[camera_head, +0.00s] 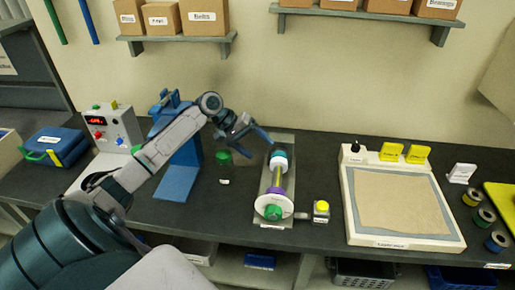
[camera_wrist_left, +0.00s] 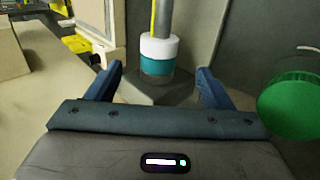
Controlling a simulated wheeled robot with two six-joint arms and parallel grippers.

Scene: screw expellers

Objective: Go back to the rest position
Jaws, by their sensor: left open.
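My left gripper (camera_head: 256,138) reaches in from the left above the dark bench. It is open, and nothing shows between its fingers. It is close to the far end of the screw expeller (camera_head: 277,185), a long grey tray holding a shaft with white, teal and purple collars and a green end. In the left wrist view, the white and teal collar (camera_wrist_left: 159,56) stands beyond the gap between the blue fingers (camera_wrist_left: 160,90), apart from them. A green-lidded jar (camera_head: 224,160) stands left of the expeller; its lid (camera_wrist_left: 295,105) shows at the right of the wrist view. My right gripper is not seen.
A blue stand (camera_head: 180,170) and a control box (camera_head: 115,128) are left of the jar. A small yellow-topped block (camera_head: 321,208) sits beside the expeller. A white-framed tray (camera_head: 455,240) lies to the right. Shelves with boxes (camera_head: 205,17) hang on the wall.

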